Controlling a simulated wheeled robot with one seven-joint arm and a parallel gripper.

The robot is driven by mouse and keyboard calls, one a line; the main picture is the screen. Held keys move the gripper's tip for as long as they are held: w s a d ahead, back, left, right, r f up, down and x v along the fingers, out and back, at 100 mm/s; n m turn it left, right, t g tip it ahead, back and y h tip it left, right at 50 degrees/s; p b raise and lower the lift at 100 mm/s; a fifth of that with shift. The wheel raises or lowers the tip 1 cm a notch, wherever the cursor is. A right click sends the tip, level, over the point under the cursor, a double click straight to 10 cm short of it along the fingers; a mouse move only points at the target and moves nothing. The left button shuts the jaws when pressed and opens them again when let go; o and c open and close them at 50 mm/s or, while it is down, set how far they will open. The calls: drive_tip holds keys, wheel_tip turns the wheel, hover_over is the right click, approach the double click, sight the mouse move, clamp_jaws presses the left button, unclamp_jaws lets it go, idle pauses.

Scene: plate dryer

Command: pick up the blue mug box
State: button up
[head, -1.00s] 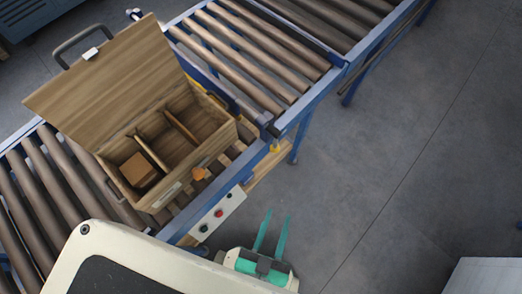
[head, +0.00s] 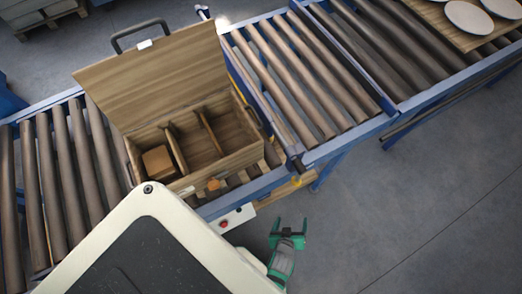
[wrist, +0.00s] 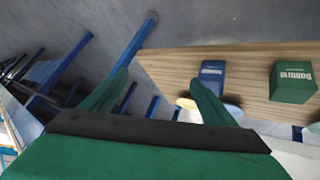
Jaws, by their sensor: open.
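The blue mug box (wrist: 212,76) shows in the wrist view, a small dark blue box with a pale label on a wooden board (wrist: 165,68). It is just beyond the tip of my right-hand finger, which partly overlaps it in the picture; I see no grip on it. My gripper (wrist: 158,78) has green fingers spread wide with nothing between them. In the head view my gripper (head: 291,222) hangs over the floor beside the conveyor, open. The blue box is not in the head view.
A green box (wrist: 292,82) stands right of the blue one, with pale plates near the board's edge. In the head view, plates (head: 468,17) lie on a board at top right. An open wooden case (head: 240,145) with dividers and a brown box (head: 158,161) sits on the roller conveyor (head: 290,75).

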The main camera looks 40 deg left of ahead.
drive_tip(key=w+a+f+n+g, duration=0.2)
drive_tip(key=w+a+f, duration=0.15)
drive_tip(key=f, duration=0.35)
drive_tip(key=n+g, duration=0.4)
approach(265, 196)
drive_tip(key=shift+y, duration=0.4)
drive_tip(key=x, duration=0.4)
drive_tip(key=d+x, duration=0.1)
drive_tip(key=x, duration=0.1)
drive_tip(key=shift+w+f, duration=0.1)
drive_tip(key=shift+m+y, duration=0.3)
drive_tip(key=shift+y, duration=0.1)
drive_tip(key=a, duration=0.1)
drive_tip(key=a+r, duration=0.1)
drive_tip(key=w+a, duration=0.1)
drive_tip(key=shift+w+a+r, duration=0.1)
drive_tip(key=shift+a+r, duration=0.15)
drive_tip(key=shift+a, duration=0.1)
drive_tip(key=shift+w+a+f, duration=0.1)
drive_tip(key=shift+a+f, duration=0.1)
drive_tip(key=shift+a, duration=0.15)
drive_tip(key=shift+x, duration=3.35)
drive_tip(key=shift+d+f, duration=0.1)
drive_tip(key=shift+d, duration=0.1)
drive_tip(key=shift+c, duration=0.3)
drive_tip(key=c, duration=1.3)
